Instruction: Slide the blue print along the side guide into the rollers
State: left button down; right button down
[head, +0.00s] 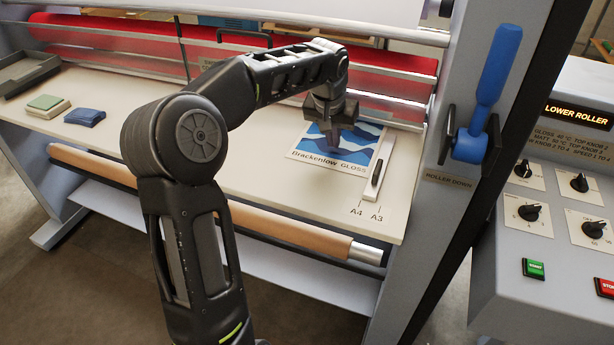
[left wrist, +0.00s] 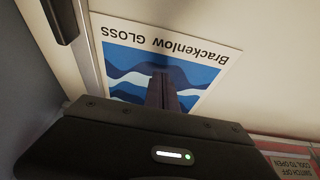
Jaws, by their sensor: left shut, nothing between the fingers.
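The blue print (head: 348,157), lettered "Brackenlow GLOSS", lies flat on the feed table (head: 270,185) in front of the rollers. The side guide (head: 377,174), a pale rail with a dark grip, is at the print's right edge, near the A4 and A3 marks. My left gripper (head: 328,140) points down over the middle of the print, with shut fingers. In the left wrist view the print (left wrist: 205,62) lies under the shut fingers (left wrist: 162,85), and the guide (left wrist: 88,45) runs along its left side. Whether the fingertips touch the print is hard to tell. The red rollers (head: 385,90) are behind the gripper. My right gripper is not in view.
A blue lever (head: 487,95) labelled "ROLLER DOWN" stands on the right frame. The control panel (head: 560,205) beside it reads "LOWER ROLLER". A blue block (head: 84,117) and a green-topped pad (head: 46,104) lie at the table's left. The table's middle is clear.

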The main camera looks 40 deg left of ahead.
pick_arm(q)
jog(key=shift+f, duration=0.2)
jog(key=shift+f+b, duration=0.55)
jog(key=shift+s+f, duration=0.1)
jog(key=shift+f, duration=0.1)
dwell(1.2)
jog(key=shift+w+r+p, duration=0.15)
jog(key=shift+w+p, duration=0.15)
jog(key=shift+p, duration=0.05)
jog(key=w+p, duration=0.2)
jog(key=shift+w+a, duration=0.45)
jog(key=shift+w, duration=0.2)
